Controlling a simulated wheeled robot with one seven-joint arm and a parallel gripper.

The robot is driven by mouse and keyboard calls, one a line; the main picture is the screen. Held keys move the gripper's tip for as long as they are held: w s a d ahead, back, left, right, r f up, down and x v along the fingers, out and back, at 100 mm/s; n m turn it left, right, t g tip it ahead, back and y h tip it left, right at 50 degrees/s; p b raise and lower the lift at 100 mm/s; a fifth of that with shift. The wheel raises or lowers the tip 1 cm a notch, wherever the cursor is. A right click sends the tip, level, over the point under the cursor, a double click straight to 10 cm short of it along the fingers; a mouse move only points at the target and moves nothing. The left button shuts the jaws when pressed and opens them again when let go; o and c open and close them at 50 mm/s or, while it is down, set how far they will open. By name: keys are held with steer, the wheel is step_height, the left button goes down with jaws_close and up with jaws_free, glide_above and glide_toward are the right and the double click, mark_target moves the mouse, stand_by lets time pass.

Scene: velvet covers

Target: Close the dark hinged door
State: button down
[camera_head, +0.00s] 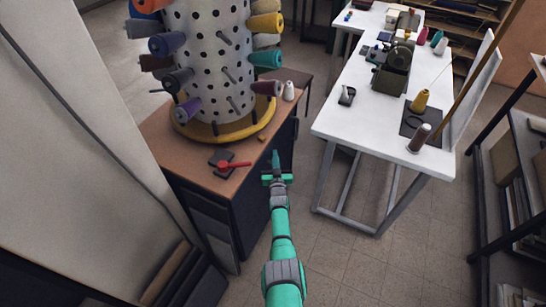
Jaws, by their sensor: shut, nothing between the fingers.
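A low cabinet with a brown wooden top (190,150) stands left of centre. Its right face is a dark navy panel (252,212), which appears to be the dark hinged door. I cannot tell its hinge side or whether it stands ajar. My teal gripper (276,157) is shut and empty, at the far part of this dark face, just right of the wooden top's edge. My forearm runs along the face and hides part of it. I cannot tell whether the fingertips touch the panel.
On the cabinet stand a dotted thread-spool tower (212,65), a white cone (289,91) and a red-handled tool (232,164). A white worktable (350,125) stands to the right, with tiled floor (345,250) clear between. A dark shelf rack (480,200) is far right.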

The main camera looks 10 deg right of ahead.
steer(key=shift+r, duration=0.1)
steer(key=s+d, duration=0.9)
steer(key=d, duration=0.1)
steer(key=shift+d, duration=0.4)
